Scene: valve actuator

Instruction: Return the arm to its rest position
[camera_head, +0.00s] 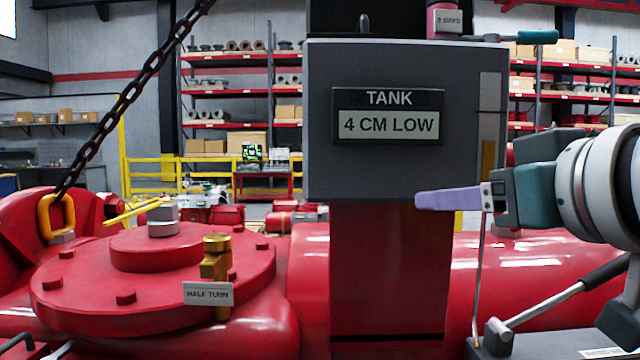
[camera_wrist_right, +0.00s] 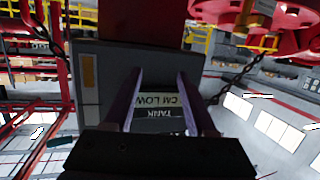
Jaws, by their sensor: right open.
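My right arm (camera_head: 597,185) comes in from the right edge in the head view. Its gripper (camera_head: 422,200) points left, with its purple fingers in front of the lower right part of the grey tank box (camera_head: 405,65). In the right wrist view the two purple fingers (camera_wrist_right: 159,75) are apart with nothing between them. The box's display (camera_head: 388,125) reads "TANK 4 CM LOW" and shows upside down between the fingers in the wrist view. Whether the fingers touch the box cannot be told. My left gripper is not in view.
A red flanged cover (camera_head: 95,290) with a brass fitting (camera_head: 215,262) and a "HALF TURN" tag (camera_head: 208,294) is at the lower left. A chain (camera_head: 130,95) hangs to a yellow ring (camera_head: 56,213). A black-handled lever (camera_head: 560,298) stands below my right arm.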

